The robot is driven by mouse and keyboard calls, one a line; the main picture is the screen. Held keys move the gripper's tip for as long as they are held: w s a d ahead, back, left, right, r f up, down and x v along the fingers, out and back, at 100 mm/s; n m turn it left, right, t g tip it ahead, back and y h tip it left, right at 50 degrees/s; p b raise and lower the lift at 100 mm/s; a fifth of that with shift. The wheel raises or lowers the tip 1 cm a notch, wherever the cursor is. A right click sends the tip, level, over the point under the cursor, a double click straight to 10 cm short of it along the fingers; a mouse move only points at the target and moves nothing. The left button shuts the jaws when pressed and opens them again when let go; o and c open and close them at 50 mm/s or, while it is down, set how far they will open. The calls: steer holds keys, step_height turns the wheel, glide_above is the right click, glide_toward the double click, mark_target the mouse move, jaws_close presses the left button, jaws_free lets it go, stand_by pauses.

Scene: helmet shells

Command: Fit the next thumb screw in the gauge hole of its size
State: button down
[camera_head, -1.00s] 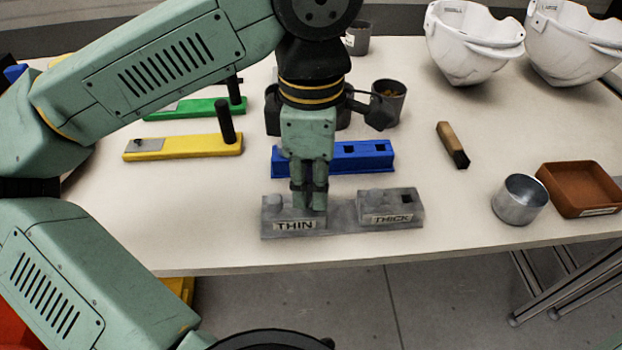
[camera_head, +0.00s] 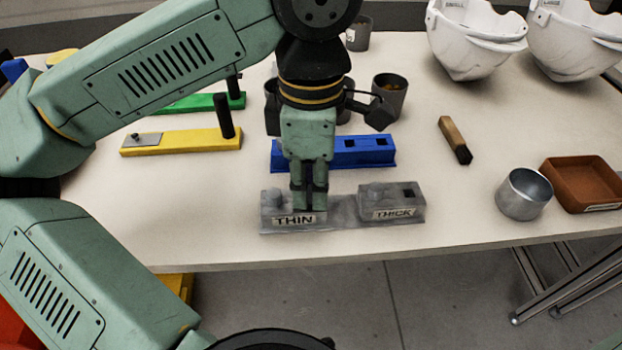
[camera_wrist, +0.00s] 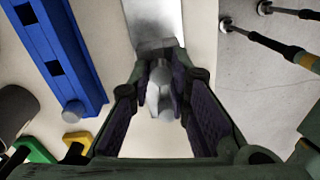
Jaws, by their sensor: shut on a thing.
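The grey gauge block (camera_head: 343,212) lies near the table's front edge, marked THIN on its left part and THICK on its right. A grey knob (camera_head: 275,196) stands on the THIN part, left of my gripper. Another knob (camera_head: 375,188) stands on the THICK part, beside a dark square hole (camera_head: 407,193). My gripper (camera_head: 309,205) points down at the right end of the THIN part. In the wrist view it is shut on a grey thumb screw (camera_wrist: 160,76). The screw's lower end is hidden, so I cannot tell whether it is in a hole.
Behind the gauge is a blue block (camera_head: 362,152) with square holes. Yellow (camera_head: 180,142) and green (camera_head: 205,102) bars lie left. A brush (camera_head: 455,139), metal cup (camera_head: 523,194) and brown tray (camera_head: 582,184) are right. White helmet shells (camera_head: 474,38) stand at the back.

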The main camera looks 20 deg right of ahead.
mark_target(311, 188)
steer(key=c, duration=1.4)
jaws_free()
step_height(311, 188, up, 12)
steer(key=shift+w, duration=0.1)
steer(key=shift+d, duration=0.1)
